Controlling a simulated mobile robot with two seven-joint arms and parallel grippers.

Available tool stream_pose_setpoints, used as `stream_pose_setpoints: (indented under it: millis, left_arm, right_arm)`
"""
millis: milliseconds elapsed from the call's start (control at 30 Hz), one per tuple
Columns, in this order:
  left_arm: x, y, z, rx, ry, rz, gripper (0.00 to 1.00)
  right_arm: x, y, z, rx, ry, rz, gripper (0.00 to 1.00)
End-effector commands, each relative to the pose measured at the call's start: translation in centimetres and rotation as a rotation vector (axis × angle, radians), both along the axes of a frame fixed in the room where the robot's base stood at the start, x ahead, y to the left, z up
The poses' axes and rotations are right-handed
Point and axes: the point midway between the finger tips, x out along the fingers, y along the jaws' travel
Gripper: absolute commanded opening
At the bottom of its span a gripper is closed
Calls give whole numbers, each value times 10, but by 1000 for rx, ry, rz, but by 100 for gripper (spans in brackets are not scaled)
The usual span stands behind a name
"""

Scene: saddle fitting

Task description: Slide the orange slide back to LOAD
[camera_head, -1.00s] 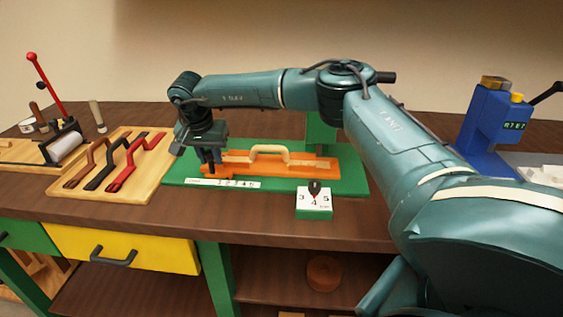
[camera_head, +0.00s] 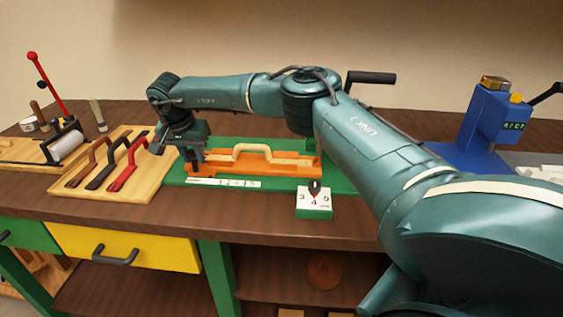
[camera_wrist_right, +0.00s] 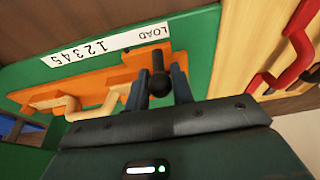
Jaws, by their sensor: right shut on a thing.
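The orange slide (camera_head: 285,170) lies on the green base (camera_head: 345,185), with a pale wooden handle-shaped piece (camera_head: 252,148) on it. My right gripper (camera_head: 194,163) is at the slide's left end. In the right wrist view, my right gripper (camera_wrist_right: 160,88) is shut on the slide's dark round-topped knob (camera_wrist_right: 158,62). The white scale strip (camera_head: 223,183) is in front of the slide. In the right wrist view, the strip (camera_wrist_right: 105,43) reads LOAD and 1 to 5, and the knob is beside the word LOAD. My left gripper is not in view.
A wooden board (camera_head: 65,185) with brown, black and red handles stands just left of the green base. A small white-and-green dial block (camera_head: 314,205) sits in front. A blue machine (camera_head: 490,125) stands at the right.

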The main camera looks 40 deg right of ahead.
Motion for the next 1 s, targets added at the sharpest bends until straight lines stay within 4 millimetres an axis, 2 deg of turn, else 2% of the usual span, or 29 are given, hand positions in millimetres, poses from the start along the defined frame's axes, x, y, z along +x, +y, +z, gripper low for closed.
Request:
stream_pose_setpoints:
  millis: [1000]
  left_arm:
    - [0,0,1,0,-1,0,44]
  right_arm:
    - [29,26,-2,-1,3,-1,11]
